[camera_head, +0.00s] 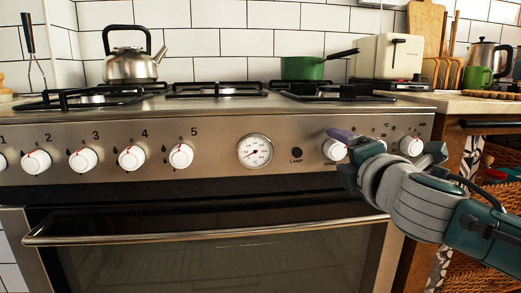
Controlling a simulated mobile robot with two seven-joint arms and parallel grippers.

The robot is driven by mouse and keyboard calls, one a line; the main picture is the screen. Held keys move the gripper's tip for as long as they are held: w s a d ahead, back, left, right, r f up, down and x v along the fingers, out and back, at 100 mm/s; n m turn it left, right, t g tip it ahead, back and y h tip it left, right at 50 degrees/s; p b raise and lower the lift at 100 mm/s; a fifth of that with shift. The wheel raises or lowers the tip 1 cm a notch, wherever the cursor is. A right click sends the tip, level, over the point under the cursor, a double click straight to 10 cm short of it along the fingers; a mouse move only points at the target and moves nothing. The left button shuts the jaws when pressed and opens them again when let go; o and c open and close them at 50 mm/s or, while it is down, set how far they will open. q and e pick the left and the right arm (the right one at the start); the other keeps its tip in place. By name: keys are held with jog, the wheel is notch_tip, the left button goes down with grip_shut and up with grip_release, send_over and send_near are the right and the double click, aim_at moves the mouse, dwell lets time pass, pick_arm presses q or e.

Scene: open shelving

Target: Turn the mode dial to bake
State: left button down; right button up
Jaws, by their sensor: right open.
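The brushed-steel oven panel (225,162) carries a row of white round dials. A dial (334,150) right of the lamp button is partly covered by my right gripper. Another white dial (411,146) sits at the panel's right end, beside the gripper. The small labels are too blurred or covered to tell which is the mode dial or where bake is. My right gripper (388,146) is open in front of the panel's right part, one finger over the left of these two dials. Contact cannot be told. My left gripper is out of view.
The oven door handle (215,230) runs below the panel. A kettle (130,62) and a green pot (303,68) stand on the hob. A thermometer gauge (254,151) and several burner dials (83,160) are to the left. A wooden counter (470,104) is at the right.

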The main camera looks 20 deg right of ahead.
jog(key=p+v, duration=0.2)
jog(key=v, duration=0.8)
jog(key=shift+p, duration=0.3)
